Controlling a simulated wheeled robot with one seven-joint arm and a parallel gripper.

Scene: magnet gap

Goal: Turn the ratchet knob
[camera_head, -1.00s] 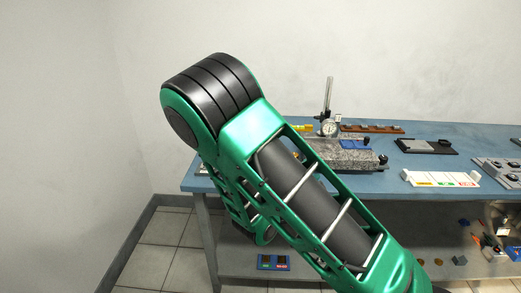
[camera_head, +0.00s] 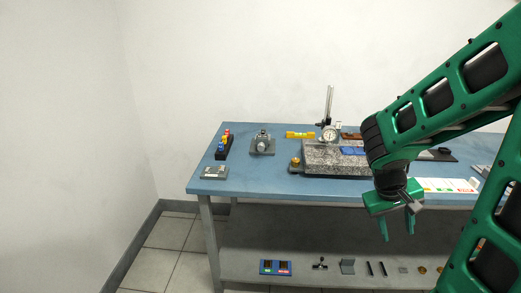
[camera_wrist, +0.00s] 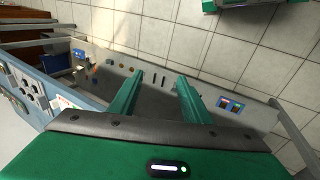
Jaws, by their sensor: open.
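A ratchet knob is not clear to make out at this size. A brass-coloured knob (camera_head: 295,162) sits at the left end of the granite block (camera_head: 335,158) on the bench. A small metal device with a round part (camera_head: 262,143) stands on a grey plate further left; I cannot tell whether either is the ratchet knob. My gripper (camera_head: 397,232) is open and empty, fingers down, in front of the bench's front edge and right of both. The wrist view shows the two green fingers apart (camera_wrist: 160,77) with nothing between them.
The blue bench (camera_head: 245,185) also carries a dial gauge on a stand (camera_head: 329,133), a black rack with coloured parts (camera_head: 224,145), a grey plate (camera_head: 214,172) and a yellow level (camera_head: 300,135). The lower shelf (camera_head: 240,257) holds a blue tray (camera_head: 275,267) and small parts. The bench's left side is clear of my arm.

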